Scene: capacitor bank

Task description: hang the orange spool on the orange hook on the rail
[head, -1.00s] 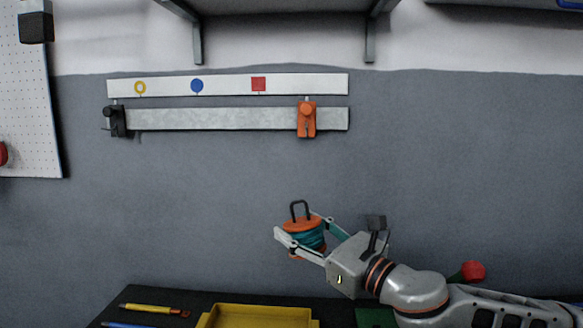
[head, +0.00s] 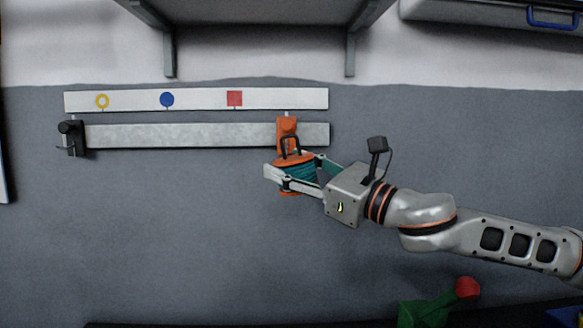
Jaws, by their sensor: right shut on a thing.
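The orange spool (head: 293,161) has teal winding and a dark loop handle on top. My right gripper (head: 291,178) is shut on it and holds it upright. I cannot tell whether the loop touches the hook. My left gripper is not in view.
A black clamp hook (head: 72,136) sits at the rail's left end. A white strip (head: 200,99) with yellow, blue and red marks runs above the rail. A shelf (head: 258,12) is overhead. A green and red object (head: 440,304) is at the bottom right. The wall below the rail is clear.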

